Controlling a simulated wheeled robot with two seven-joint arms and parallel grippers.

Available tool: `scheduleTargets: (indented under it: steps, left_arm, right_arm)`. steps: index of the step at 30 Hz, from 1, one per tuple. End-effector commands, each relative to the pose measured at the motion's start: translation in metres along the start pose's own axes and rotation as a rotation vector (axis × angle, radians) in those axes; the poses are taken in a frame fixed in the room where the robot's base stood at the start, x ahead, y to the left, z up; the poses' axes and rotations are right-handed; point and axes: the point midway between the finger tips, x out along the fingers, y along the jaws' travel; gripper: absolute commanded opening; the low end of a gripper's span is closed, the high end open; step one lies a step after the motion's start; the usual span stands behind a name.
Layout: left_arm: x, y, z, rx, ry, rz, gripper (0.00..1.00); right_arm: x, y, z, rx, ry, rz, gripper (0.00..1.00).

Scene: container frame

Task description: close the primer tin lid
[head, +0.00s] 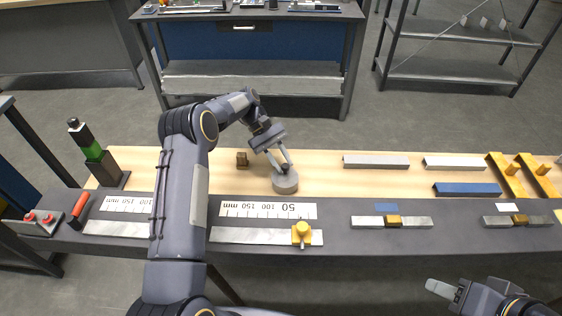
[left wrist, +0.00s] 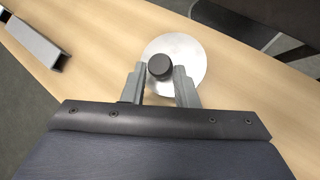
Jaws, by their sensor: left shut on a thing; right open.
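The primer tin (head: 286,186) is a low, round grey tin on the wooden strip of the bench, near the middle of the head view. Its round pale lid (left wrist: 188,52) has a dark knob (left wrist: 160,67) in the left wrist view. My left gripper (head: 283,168) reaches down from above and is shut on the knob, one finger on each side. The lid appears to be on top of the tin; I cannot tell whether it sits fully down. My right gripper (head: 445,290) is open and empty at the lower right, in front of the bench, only partly in view.
A small brown block (head: 242,159) stands left of the tin. Printed rulers (head: 268,210) and a yellow clamp-like piece (head: 301,234) lie in front. Grey, white and blue bars (head: 467,190) lie to the right. A green-and-black upright tool (head: 93,152) stands at the left.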

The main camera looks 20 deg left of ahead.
Motion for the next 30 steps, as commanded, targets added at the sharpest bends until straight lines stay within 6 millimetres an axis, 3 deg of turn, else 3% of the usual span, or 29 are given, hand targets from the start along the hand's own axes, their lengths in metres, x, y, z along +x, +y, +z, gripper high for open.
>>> scheduleTargets:
  steps: [8, 9, 13, 24, 30]
  left_arm:
    - [0.001, 0.000, -0.004, -0.001, 0.011, 0.003, 0.00]
    - [0.001, 0.000, -0.004, -0.001, 0.011, 0.003, 0.28]
    - [0.001, 0.000, -0.003, -0.001, 0.009, 0.002, 0.45]
    - [-0.001, -0.003, -0.004, -0.005, 0.004, -0.003, 0.46]
    - [-0.028, -0.001, -0.004, -0.002, 0.010, 0.002, 0.46]
  right_arm:
    - [0.000, 0.000, 0.000, 0.000, 0.000, 0.000, 0.46]
    - [0.000, 0.000, 0.000, 0.000, 0.000, 0.000, 0.46]
    - [0.000, 0.000, 0.000, 0.000, 0.000, 0.000, 0.46]
    - [0.001, 0.001, 0.001, 0.000, 0.000, 0.000, 0.46]
    - [0.006, 0.003, 0.003, 0.000, 0.000, 0.000, 0.46]
